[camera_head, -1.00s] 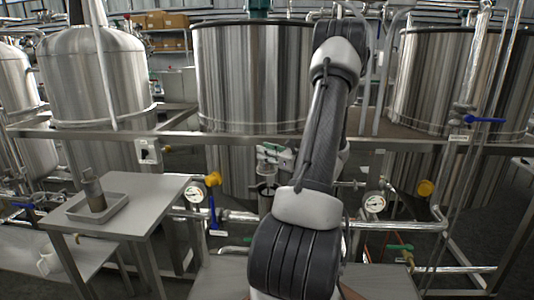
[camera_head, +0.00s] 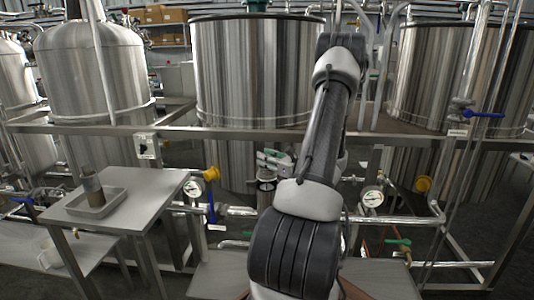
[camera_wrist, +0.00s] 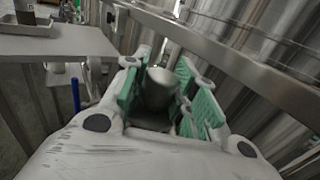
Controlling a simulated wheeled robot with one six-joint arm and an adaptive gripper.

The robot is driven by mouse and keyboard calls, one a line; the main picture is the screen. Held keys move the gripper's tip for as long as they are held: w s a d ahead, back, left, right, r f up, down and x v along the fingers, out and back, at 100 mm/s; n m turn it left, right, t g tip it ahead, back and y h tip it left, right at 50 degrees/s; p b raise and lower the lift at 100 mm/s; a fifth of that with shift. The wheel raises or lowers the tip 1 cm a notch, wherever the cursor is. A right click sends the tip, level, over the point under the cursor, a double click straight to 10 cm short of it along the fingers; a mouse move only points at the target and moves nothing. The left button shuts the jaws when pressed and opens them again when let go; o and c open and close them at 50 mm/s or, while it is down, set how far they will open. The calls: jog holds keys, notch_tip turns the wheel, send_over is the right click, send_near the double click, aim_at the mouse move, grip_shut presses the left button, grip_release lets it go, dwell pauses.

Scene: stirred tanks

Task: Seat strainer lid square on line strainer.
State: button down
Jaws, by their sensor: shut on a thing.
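My gripper (camera_head: 272,160), with green finger pads, is partly hidden behind my arm in the head view. In the wrist view my gripper (camera_wrist: 160,95) is shut on a grey metal cylindrical piece, which I take to be the strainer lid (camera_wrist: 158,88). In the head view the upright metal line strainer (camera_head: 265,186) stands on the pipework just below the gripper. The small picture does not show clearly whether lid and strainer touch, or whether the lid is square.
A side table at the left bears a shallow tray (camera_head: 117,205) with a cylindrical piece (camera_head: 92,187) standing in it. Pressure gauges (camera_head: 194,188), a blue-handled valve (camera_head: 212,208) and pipes flank the strainer. A metal rail (camera_head: 230,133) and large tanks stand behind.

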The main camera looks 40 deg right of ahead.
jog(key=shift+f, duration=0.55)
jog(key=shift+f, duration=1.5)
dwell(0.9)
jog(key=c, duration=1.1)
grip_release()
jog(key=shift+o, duration=0.2)
jog(key=shift+f, duration=0.1)
jog(key=s+d, duration=0.1)
jog(key=s, duration=1.1)
jog(key=shift+d, duration=0.15)
